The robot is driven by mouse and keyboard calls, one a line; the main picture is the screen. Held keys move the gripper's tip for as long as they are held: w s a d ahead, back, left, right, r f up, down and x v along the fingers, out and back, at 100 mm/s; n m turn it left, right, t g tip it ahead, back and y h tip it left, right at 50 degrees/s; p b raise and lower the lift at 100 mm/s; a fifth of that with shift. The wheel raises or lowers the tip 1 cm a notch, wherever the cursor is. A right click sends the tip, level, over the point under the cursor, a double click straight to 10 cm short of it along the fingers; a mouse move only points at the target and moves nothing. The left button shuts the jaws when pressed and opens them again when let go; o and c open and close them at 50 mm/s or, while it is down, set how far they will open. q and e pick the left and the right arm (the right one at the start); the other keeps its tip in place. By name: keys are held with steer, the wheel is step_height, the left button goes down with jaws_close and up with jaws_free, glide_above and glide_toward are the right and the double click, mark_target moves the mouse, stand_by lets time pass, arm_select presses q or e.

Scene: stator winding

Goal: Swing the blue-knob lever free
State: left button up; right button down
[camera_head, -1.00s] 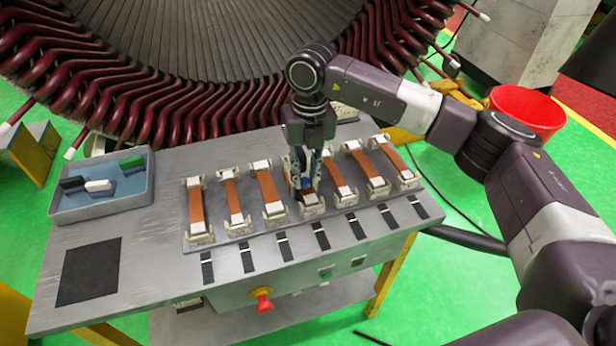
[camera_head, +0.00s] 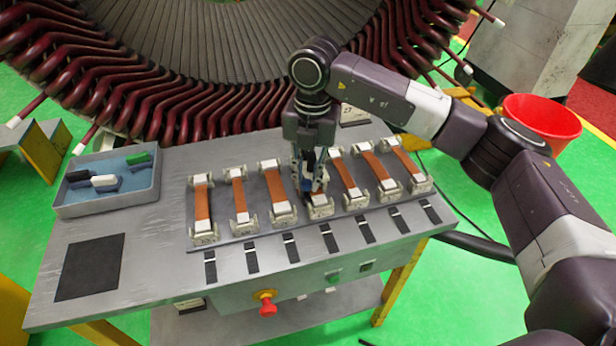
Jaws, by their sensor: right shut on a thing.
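My right gripper (camera_head: 312,182) points straight down at the middle of the row of copper-strip fixtures on the bench. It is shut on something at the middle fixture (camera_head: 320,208). A small patch of blue shows between its fingers, but the fingers hide most of the lever and the blue knob. I cannot tell how far the lever is turned. My left gripper is not in view.
Fixtures with copper strips stand close on both sides, such as one at the left (camera_head: 202,208). A grey bin (camera_head: 108,200) holds black, white and green pieces. A dark square mat (camera_head: 90,268) lies front left. A red knob (camera_head: 267,306) sits on the bench front. A red bucket (camera_head: 541,122) stands behind right.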

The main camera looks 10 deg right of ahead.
steer(key=c, duration=1.8)
jaws_free()
step_height(320, 180, up, 12)
steer(key=shift+s+d, duration=0.15)
steer(key=shift+d, duration=0.15)
steer(key=shift+s, duration=0.1)
